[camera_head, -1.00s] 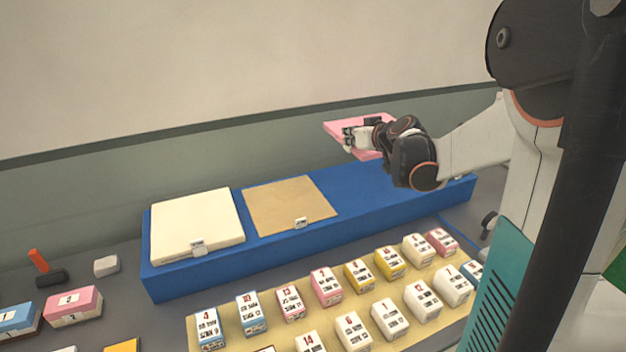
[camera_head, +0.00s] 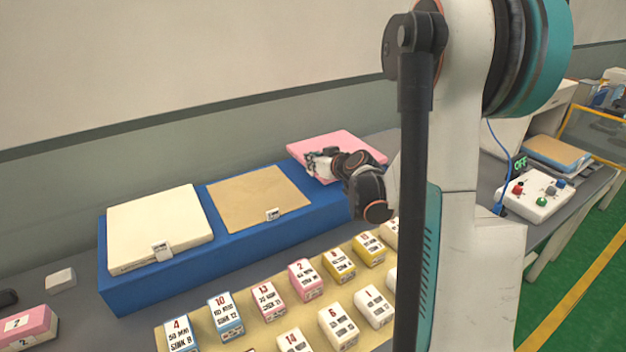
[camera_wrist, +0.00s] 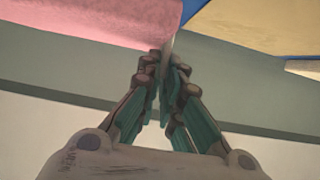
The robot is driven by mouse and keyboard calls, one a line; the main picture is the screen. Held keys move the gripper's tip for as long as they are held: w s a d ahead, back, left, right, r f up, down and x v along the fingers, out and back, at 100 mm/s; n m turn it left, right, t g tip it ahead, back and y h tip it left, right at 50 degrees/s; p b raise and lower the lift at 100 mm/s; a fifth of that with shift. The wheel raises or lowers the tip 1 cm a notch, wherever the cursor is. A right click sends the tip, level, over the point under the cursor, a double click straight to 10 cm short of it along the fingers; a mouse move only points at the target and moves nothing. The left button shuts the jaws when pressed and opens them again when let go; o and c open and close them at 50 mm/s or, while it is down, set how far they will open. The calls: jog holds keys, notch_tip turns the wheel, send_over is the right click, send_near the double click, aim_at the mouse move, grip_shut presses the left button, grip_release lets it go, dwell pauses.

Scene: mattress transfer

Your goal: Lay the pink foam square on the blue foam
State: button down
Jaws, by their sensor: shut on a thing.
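The pink foam square (camera_head: 345,148) is at the back of the table, over the right part of a long blue block (camera_head: 190,265). My gripper (camera_head: 314,163) is shut at its front left edge. In the wrist view the fingertips (camera_wrist: 168,62) close on a thin pale strip by the pink foam (camera_wrist: 90,18); its join to the foam is hidden. I cannot tell whether the foam touches the block. A stack with a tan top and a blue layer (camera_head: 562,160) lies on the right-hand table. I cannot tell which blue piece is the task's foam.
A cream square (camera_head: 160,225) and a tan square (camera_head: 258,198) lie on the blue block, left of the pink one. Several numbered blocks (camera_head: 267,301) stand in front on a tan board. A control box (camera_head: 538,197) with buttons stands right of my arm.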

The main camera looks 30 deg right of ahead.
aim_at(313, 175)
jog(key=shift+s+f+b, duration=0.1)
jog(key=shift+f+b, duration=0.65)
jog(key=shift+f, duration=1.6)
jog(key=shift+f, duration=0.2)
jog(key=c, duration=1.8)
grip_release()
jog(key=shift+r, duration=0.1)
